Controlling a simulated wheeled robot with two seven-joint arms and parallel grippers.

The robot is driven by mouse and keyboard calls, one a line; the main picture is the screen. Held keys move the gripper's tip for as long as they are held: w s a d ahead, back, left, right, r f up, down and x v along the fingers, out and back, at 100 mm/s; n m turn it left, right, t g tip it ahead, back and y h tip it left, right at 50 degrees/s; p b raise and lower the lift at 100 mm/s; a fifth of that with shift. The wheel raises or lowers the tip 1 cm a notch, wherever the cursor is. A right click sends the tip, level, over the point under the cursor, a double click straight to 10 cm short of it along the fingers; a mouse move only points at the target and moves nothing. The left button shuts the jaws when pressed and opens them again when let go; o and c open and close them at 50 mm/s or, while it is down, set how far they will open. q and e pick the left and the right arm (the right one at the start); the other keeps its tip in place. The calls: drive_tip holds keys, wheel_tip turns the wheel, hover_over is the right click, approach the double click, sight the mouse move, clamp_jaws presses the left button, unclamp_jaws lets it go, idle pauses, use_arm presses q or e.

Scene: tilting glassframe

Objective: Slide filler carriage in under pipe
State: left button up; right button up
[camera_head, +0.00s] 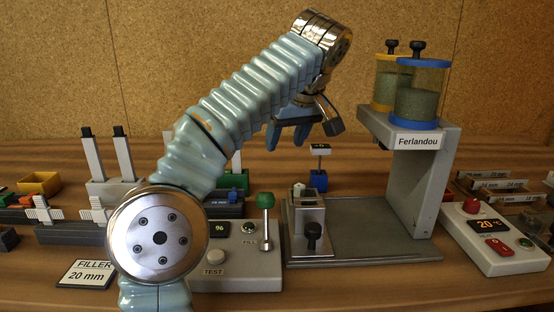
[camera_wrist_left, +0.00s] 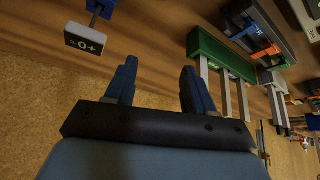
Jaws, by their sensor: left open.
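The filler carriage (camera_head: 308,222) is a grey block with a black knob on its front. It sits at the left end of a flat grey base plate (camera_head: 385,245), left of the stand. The stand (camera_head: 425,160), labelled Ferlandou, carries two clear cylinders (camera_head: 420,103) of grey-green filling over the plate's right part. I cannot make out a pipe below them. My left gripper (camera_head: 294,132) is open and empty, raised above and behind the carriage. Its blue fingers (camera_wrist_left: 157,78) stand apart in the left wrist view, where the carriage does not show. My right gripper is not in view.
A control box (camera_head: 240,258) with a green-topped lever (camera_head: 266,215) stands just left of the carriage. A small sign on a post (camera_head: 320,150) stands behind it. A heater box (camera_head: 490,235) lies right. The plate between carriage and stand is clear.

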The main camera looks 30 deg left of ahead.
use_arm(q)
drive_tip(key=x, duration=0.7)
drive_tip(key=shift+w+a, duration=0.3)
drive_tip(key=shift+a, duration=0.2)
drive_tip(key=shift+f, duration=0.4)
